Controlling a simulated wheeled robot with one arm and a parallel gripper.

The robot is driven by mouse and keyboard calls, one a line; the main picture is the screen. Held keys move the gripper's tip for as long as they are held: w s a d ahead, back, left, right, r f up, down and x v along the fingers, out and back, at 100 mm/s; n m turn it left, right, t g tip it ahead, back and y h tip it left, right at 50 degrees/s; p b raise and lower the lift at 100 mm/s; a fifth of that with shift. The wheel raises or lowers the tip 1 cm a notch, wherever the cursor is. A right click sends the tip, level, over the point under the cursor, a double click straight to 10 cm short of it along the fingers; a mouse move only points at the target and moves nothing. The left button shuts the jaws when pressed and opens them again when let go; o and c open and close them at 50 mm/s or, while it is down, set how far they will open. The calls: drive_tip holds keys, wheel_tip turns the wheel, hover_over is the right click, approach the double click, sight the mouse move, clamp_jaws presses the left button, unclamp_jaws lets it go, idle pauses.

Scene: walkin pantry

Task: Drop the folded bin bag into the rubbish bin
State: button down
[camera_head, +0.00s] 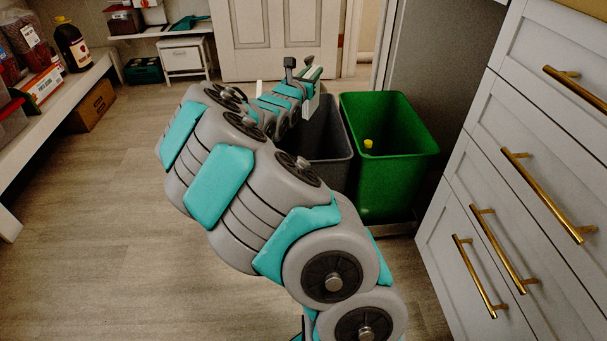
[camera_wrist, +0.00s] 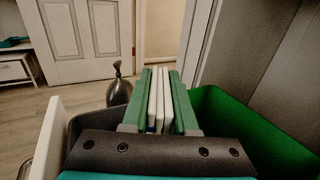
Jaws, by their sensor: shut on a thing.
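The folded bin bag (camera_wrist: 160,98) shows as thin white layers between the two green fingers of my gripper (camera_wrist: 163,104) in the wrist view. My gripper is shut on it. In the head view my gripper (camera_head: 309,74) is at the far end of my arm, above the bins. A dark grey bin (camera_head: 333,135) stands beside an open green bin (camera_head: 395,150). In the wrist view the grey bin (camera_wrist: 75,124) is to the left and the green bin (camera_wrist: 245,118) to the right. My arm hides much of the grey bin.
A small yellow thing (camera_head: 368,144) is inside the green bin. A dark, knotted bag-like thing (camera_wrist: 118,91) shows beyond the bins. White drawers with brass handles (camera_head: 545,195) stand at the right. Shelves with goods (camera_head: 60,85) line the left.

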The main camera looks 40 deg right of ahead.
drive_tip(key=shift+f+b, duration=1.1)
drive_tip(key=shift+f, duration=1.15)
drive_tip(key=c, duration=0.6)
unclamp_jaws()
drive_tip(key=shift+v, duration=3.95)
